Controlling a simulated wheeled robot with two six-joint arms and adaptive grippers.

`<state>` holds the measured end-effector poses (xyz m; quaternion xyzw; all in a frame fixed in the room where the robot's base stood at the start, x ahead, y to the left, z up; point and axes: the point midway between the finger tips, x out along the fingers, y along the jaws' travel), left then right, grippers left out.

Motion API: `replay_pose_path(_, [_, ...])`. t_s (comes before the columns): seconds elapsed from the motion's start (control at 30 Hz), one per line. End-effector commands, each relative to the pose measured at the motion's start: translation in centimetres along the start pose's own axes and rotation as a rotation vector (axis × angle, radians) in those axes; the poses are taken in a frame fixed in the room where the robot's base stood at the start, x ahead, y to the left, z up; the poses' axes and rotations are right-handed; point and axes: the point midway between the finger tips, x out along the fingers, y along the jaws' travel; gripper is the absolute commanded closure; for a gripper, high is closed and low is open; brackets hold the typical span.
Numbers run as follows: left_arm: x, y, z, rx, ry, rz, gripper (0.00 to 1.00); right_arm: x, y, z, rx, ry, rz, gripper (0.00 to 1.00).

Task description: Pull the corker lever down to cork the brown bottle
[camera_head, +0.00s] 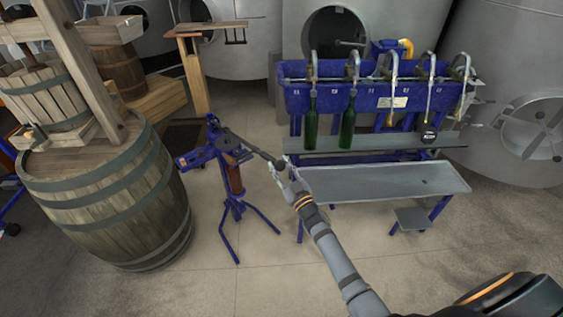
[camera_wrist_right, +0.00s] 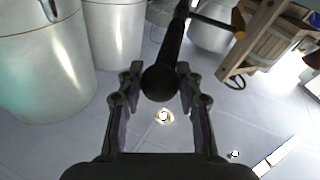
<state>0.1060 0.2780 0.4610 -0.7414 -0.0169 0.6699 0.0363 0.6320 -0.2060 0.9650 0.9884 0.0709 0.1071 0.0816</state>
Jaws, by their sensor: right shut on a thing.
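The blue corker (camera_head: 212,150) stands on splayed legs on the floor, left of centre in the head view. The brown bottle (camera_head: 235,180) is upright in its frame. The corker lever (camera_head: 255,150) reaches out to the right and slopes slightly down, ending in a dark knob. My right gripper (camera_head: 281,167) is at this knob end. In the right wrist view the dark lever knob (camera_wrist_right: 160,84) lies between the two fingers of my right gripper (camera_wrist_right: 160,100), which is shut on it. My left gripper is not in view.
A large wooden barrel (camera_head: 110,200) stands close left of the corker. A blue filling machine (camera_head: 375,95) with green bottles (camera_head: 347,122) and a grey shelf (camera_head: 390,182) stands to the right. Steel tanks (camera_head: 235,45) are behind. The floor in front of the corker is clear.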

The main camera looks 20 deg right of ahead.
Motion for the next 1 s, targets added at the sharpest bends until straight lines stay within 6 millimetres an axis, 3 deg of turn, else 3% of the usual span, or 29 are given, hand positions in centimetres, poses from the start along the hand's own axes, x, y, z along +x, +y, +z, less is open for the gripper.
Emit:
replay_pose_path(0.03, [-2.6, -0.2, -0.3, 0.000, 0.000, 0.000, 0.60, 0.8, 0.4, -2.5, -0.002, -0.002, -0.002, 1.00])
replay_pose_path(0.3, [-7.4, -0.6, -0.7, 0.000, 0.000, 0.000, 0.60, 2.9, 0.9, -6.7, -0.005, -0.023, -0.006, 1.00])
replay_pose_path(0.77, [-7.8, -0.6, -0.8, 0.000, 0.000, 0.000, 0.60, 3.4, 1.0, -7.1, -0.006, -0.022, -0.006, 1.00])
replay_pose_path(0.8, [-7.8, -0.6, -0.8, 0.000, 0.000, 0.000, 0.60, 3.4, 1.0, -7.1, -0.006, -0.022, -0.006, 0.60])
replay_pose_path(0.93, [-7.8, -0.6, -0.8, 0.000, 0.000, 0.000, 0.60, 3.4, 1.0, -7.0, -0.006, -0.025, -0.006, 0.43])
replay_pose_path(1.0, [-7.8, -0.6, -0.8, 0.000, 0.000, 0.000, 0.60, 3.3, 0.9, -7.0, -0.006, -0.026, -0.006, 0.41])
